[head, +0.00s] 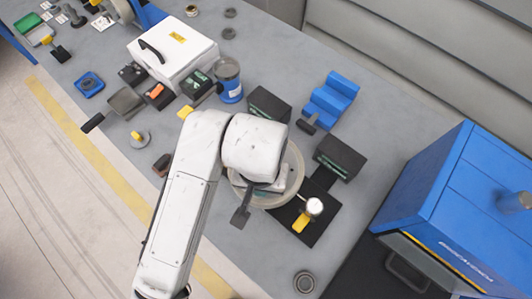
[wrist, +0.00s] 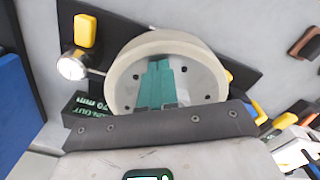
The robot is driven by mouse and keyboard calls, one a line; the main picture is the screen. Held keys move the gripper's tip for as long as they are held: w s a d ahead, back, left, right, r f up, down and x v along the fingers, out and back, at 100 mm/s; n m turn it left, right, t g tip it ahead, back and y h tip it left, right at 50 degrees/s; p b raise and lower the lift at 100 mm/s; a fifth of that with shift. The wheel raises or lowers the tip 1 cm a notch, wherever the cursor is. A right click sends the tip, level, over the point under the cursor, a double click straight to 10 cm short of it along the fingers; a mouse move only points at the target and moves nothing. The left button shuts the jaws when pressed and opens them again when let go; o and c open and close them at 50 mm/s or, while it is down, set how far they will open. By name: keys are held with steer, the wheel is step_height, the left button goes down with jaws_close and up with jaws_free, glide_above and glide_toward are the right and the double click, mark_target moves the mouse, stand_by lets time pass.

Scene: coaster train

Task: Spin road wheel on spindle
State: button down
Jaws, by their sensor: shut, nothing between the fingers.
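The road wheel is a pale, translucent-looking disc with a thick rim and several dark holes. It shows in the wrist view (wrist: 166,42), and partly behind my arm in the head view (head: 298,172). My gripper (wrist: 160,64) shows as two teal fingers pressed together, empty, in front of the wheel's middle. I cannot tell whether the fingertips touch the wheel. The spindle is hidden behind the fingers and wheel. A round dial gauge (wrist: 72,66) stands beside the wheel, also in the head view (head: 314,207). A yellow block (wrist: 85,30) is near it on a black base plate (head: 325,228).
Dark boxes (head: 340,157) stand behind the wheel, with a blue stepped block (head: 331,100) beyond. A blue cabinet (head: 450,210) is at right. A white case (head: 172,50) and a blue can (head: 228,82) stand farther back left. Bare grey bench lies in front of the wheel.

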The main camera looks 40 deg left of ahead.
mark_target(292, 161)
steer(key=shift+w+d+f, duration=0.15)
steer(key=shift+w+d, duration=0.7)
steer(key=shift+d, duration=0.3)
steer(key=shift+w+d, duration=0.35)
steer(key=shift+w, duration=0.35)
steer(key=shift+w+d, duration=0.3)
steer(key=shift+w, duration=0.35)
steer(key=shift+w+a, duration=0.1)
steer(key=shift+w, duration=1.5)
steer(key=shift+w+a, duration=0.45)
steer(key=shift+w, duration=0.15)
steer(key=shift+w+a, duration=0.4)
steer(key=shift+w, duration=0.2)
steer(key=shift+r, duration=3.1)
steer(key=shift+s, duration=0.1)
